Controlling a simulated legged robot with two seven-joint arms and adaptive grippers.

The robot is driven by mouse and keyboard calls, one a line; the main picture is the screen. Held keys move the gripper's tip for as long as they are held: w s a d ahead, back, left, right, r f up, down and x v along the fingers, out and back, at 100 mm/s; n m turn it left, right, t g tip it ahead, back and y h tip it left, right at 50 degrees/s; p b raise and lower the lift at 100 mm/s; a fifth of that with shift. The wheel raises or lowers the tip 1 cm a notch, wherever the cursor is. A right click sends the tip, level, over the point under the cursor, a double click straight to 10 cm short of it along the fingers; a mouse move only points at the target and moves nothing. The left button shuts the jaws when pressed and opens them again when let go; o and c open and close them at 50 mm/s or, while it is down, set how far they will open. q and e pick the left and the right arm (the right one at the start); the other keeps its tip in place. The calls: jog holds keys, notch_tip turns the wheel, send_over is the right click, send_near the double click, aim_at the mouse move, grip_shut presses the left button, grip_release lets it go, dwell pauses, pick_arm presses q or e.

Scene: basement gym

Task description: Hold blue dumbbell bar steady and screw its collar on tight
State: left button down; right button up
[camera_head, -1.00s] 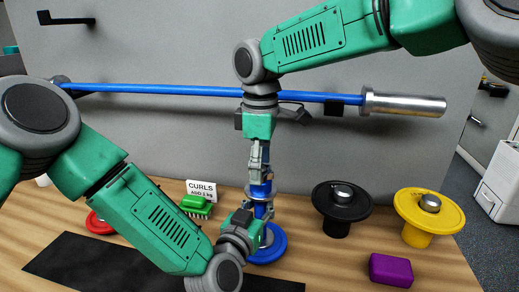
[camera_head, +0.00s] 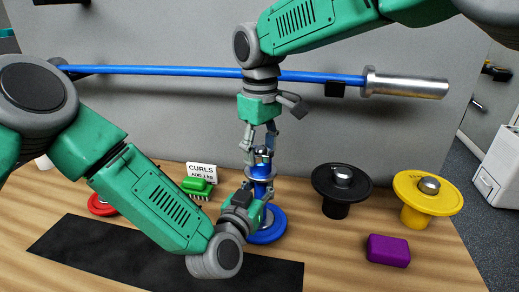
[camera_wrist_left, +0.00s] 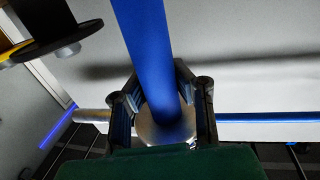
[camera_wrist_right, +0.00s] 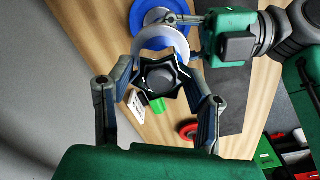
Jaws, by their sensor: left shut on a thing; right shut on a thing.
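The blue dumbbell bar (camera_head: 262,171) stands upright on the table, with a round blue plate (camera_head: 268,229) at its foot. My left gripper (camera_head: 256,196) is shut on the bar low down, above the plate; the bar runs between its fingers in the left wrist view (camera_wrist_left: 146,60). The dark star-shaped collar (camera_wrist_right: 161,77) sits at the bar's top end. My right gripper (camera_head: 261,147) points down from above, its two fingers closed on opposite sides of the collar. The collar's threads and seating are hidden.
A black plate (camera_head: 328,183) and a yellow plate (camera_head: 410,190) stand to the right, behind a purple block (camera_head: 388,250). A green brush (camera_head: 197,187), a "CURLS" card (camera_head: 202,171) and a red plate (camera_head: 100,204) are left. A long blue barbell (camera_head: 200,71) hangs behind.

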jog(key=shift+m, duration=1)
jog(key=o, duration=1.3)
jog(key=shift+r, duration=0.1)
jog(key=shift+r, duration=2.15)
jog(key=shift+c, duration=0.6)
